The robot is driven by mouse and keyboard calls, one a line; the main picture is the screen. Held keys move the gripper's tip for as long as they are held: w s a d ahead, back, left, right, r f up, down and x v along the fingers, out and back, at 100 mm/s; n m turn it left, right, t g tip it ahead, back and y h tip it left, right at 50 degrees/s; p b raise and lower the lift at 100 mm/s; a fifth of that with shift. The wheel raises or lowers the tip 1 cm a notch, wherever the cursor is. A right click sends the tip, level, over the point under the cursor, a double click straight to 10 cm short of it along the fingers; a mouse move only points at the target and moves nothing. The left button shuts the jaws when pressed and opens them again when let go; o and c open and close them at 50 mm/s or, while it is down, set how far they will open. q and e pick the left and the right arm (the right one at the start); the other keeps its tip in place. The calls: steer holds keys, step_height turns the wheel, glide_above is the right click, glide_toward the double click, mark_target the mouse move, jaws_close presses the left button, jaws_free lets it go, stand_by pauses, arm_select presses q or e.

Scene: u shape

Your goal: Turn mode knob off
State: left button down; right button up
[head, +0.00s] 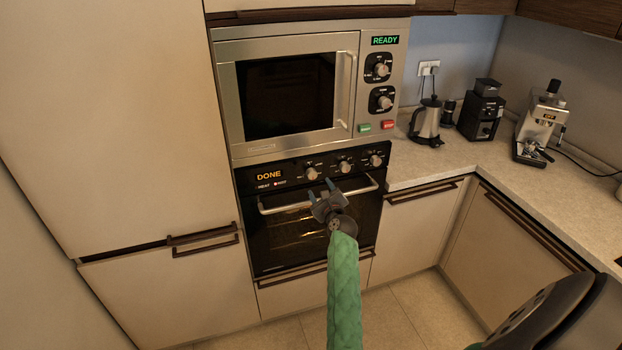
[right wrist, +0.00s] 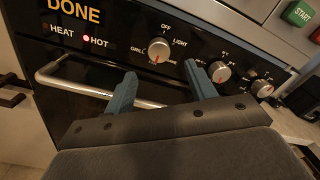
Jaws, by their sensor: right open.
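The mode knob (head: 311,173) is the leftmost of the three silver knobs on the black oven panel. In the right wrist view the mode knob (right wrist: 159,49) has OFF printed above it, LIGHT to its upper right and GRILL to its left. A red mark shows at its lower edge, away from OFF. My right gripper (head: 320,190) is in front of the oven, just below the knob. In its wrist view the right gripper (right wrist: 160,70) is open and empty, its blue-grey fingers apart below and to either side of the knob, not closed on it. My left gripper is out of view.
The oven handle (head: 290,208) runs across the door close below the knobs. The oven display (head: 269,175) reads DONE, and the HOT light (right wrist: 87,38) is lit red. Two more knobs (right wrist: 220,72) (right wrist: 262,88) sit to the right. A microwave (head: 222,105) is above.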

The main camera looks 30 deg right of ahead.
mark_target(313, 176)
steer(key=shift+m, duration=0.6)
steer(key=p+x, duration=0.3)
steer(key=x, duration=0.3)
steer(key=shift+w+r, duration=0.15)
steer(key=shift+w, duration=0.25)
steer(key=shift+w+d, duration=0.2)
steer(key=shift+w, duration=0.3)
steer(key=c, duration=1)
